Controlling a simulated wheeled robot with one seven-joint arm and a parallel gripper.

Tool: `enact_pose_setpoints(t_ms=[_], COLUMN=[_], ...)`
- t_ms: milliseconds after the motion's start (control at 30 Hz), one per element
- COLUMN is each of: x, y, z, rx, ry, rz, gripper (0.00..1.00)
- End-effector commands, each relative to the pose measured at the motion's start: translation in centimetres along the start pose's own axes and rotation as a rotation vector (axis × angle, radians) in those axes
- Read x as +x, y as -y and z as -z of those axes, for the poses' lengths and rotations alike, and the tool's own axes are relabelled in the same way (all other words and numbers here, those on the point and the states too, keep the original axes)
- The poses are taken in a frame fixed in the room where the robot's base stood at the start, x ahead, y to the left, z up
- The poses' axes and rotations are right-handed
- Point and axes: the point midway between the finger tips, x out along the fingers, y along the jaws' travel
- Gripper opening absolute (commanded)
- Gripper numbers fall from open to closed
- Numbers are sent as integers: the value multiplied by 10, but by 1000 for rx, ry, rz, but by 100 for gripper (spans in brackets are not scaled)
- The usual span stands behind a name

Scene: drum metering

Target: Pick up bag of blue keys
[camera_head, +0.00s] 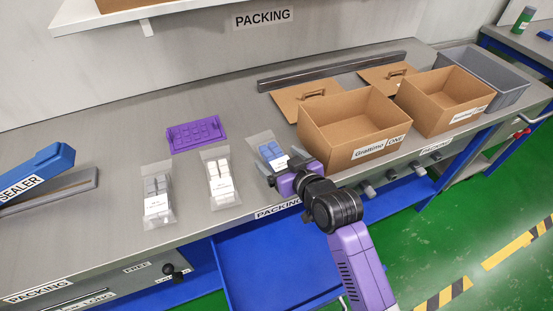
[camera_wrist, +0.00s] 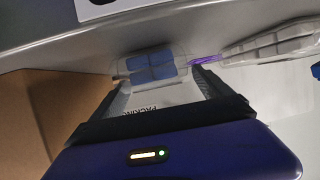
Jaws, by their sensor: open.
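The bag of blue keys (camera_head: 271,150) is a clear bag with blue keys and a white label, lying on the grey bench left of the nearer cardboard box. It also shows in the wrist view (camera_wrist: 151,67), between and beyond my fingers. My gripper (camera_head: 280,167) is open at the bag's near, labelled end, and partly covers it in the head view. In the wrist view my gripper (camera_wrist: 168,92) has one finger on each side of the bag's label end. I cannot tell whether the fingers touch the bag.
A bag of white keys (camera_head: 219,178) and a bag of grey keys (camera_head: 157,195) lie to the left. A purple tray (camera_head: 196,134) lies behind them. The cardboard box (camera_head: 352,130) stands close on the right. A blue sealer (camera_head: 36,172) is at far left.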

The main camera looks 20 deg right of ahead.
Motion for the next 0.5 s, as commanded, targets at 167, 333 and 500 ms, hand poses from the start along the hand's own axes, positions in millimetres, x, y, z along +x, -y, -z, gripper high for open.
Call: enact_pose_setpoints(t_ms=[167,333,500], x=[17,19,19], y=[0,0,0], z=[0,0,0], rx=[0,0,0], ry=[0,-1,-1], rz=[0,0,0], gripper=[89,89,73])
